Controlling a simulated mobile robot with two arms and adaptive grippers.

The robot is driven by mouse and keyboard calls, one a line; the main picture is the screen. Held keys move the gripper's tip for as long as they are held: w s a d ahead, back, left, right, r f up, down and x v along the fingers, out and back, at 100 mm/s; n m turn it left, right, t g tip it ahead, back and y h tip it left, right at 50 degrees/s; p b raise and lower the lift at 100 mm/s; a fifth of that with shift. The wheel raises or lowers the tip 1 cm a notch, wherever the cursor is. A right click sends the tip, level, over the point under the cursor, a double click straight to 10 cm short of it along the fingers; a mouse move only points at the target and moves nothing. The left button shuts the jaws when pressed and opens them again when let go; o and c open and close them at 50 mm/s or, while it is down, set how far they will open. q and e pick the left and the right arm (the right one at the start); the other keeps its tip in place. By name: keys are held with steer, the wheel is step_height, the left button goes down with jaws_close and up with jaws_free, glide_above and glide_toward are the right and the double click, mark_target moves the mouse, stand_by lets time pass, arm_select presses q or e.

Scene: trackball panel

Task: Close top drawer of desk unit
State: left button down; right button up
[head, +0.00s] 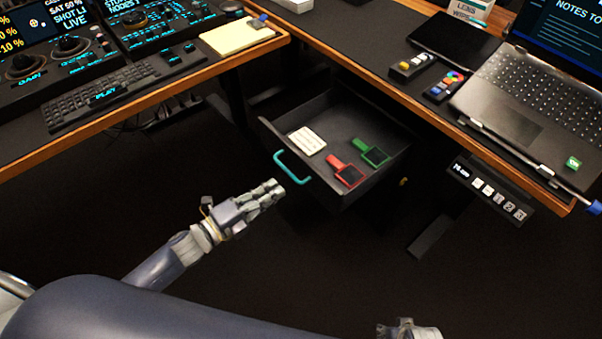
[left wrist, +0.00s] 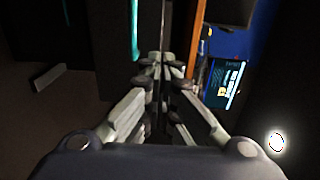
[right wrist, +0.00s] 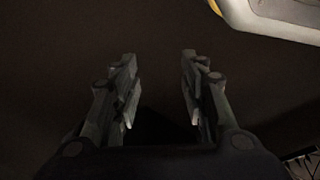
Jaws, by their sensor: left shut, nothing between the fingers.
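The top drawer (head: 262,131) of the desk unit is pulled open under the right-hand desk in the head view. It holds a white tile-like item (head: 307,141), a red-framed tool (head: 347,172) and a green-framed tool (head: 372,153). Its teal handle (head: 291,170) is on the front panel and shows in the left wrist view (left wrist: 134,28). My left gripper (head: 276,188) is shut and empty, just in front of the handle and looking apart from it; contact is hard to judge. My right gripper (right wrist: 157,62) is open and empty, low at the bottom of the head view.
The right desk's wooden edge (head: 400,105) runs above the drawer, with a laptop (head: 520,100) on top and a button panel (head: 490,189) hanging beneath. The left desk (head: 150,91) carries a keyboard (head: 110,92) and consoles. The dark floor in front is clear.

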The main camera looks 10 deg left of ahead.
mark_target(309, 166)
arm_select(q)
steer(key=x, duration=0.8)
steer(key=shift+b, duration=0.3)
steer(key=shift+w+d, duration=0.35)
steer(key=shift+w, duration=0.15)
arm_select(e)
steer(key=shift+w+a+r, duration=0.1)
steer(key=shift+w+r, duration=0.15)
steer(key=shift+r, duration=0.3)
steer(key=shift+w+r, duration=0.25)
steer(key=shift+r, duration=0.3)
steer(key=shift+s, duration=0.15)
arm_select(q)
steer(key=shift+w+d, duration=0.1)
arm_select(e)
steer(key=shift+f, duration=0.1)
